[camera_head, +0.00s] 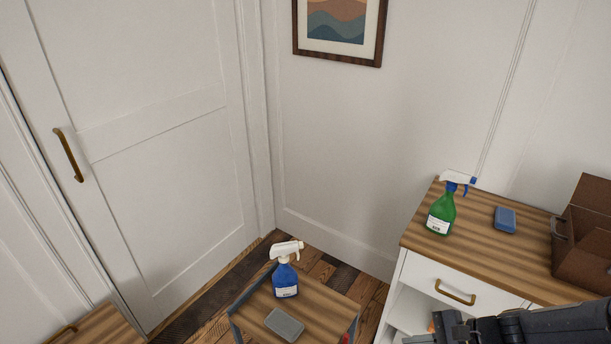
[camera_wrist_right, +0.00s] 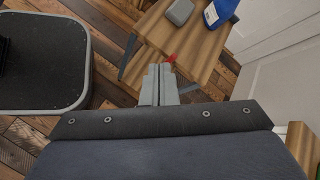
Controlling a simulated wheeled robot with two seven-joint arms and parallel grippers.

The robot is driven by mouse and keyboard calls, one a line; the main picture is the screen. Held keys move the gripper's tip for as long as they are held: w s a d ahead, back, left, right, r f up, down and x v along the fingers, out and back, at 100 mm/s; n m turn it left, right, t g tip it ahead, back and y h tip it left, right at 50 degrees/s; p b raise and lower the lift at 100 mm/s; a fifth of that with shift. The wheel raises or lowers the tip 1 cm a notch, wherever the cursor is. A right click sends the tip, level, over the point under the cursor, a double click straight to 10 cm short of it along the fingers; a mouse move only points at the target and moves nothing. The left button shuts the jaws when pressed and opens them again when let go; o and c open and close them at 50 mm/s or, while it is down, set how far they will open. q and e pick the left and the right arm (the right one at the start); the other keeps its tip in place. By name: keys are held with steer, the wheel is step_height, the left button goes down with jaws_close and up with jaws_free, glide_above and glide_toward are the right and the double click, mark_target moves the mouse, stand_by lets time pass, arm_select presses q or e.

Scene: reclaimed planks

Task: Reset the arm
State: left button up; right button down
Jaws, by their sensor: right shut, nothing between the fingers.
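My right arm comes in at the bottom right of the head view, and its gripper (camera_head: 440,330) shows in front of the white cabinet. In the right wrist view the right gripper's fingers (camera_wrist_right: 158,86) are together and empty. They show over the near edge of the small wooden table (camera_wrist_right: 198,48). My left gripper is in neither view.
The small table (camera_head: 325,304) holds a blue spray bottle (camera_head: 285,278) and a grey sponge (camera_head: 284,325). The wooden-topped cabinet (camera_head: 415,239) holds a green spray bottle (camera_head: 441,214), a blue sponge (camera_head: 505,219) and an open brown box (camera_head: 583,248). A closed door (camera_head: 160,150) stands left.

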steer(key=s+a+r+n+t+h, duration=0.1)
steer(key=s+r+n+h, duration=0.2)
steer(key=s+r+n, duration=0.3)
steer(key=s+a+r+n+h+p, duration=0.1)
steer(key=s+a+r+n+h, duration=0.1)
steer(key=s+r+n, duration=0.5)
step_height(320, 180, up, 5)
steer(key=shift+a+f+n+t+h, duration=0.2)
steer(key=shift+n+t+h, duration=0.2)
steer(key=shift+n+h, duration=0.15)
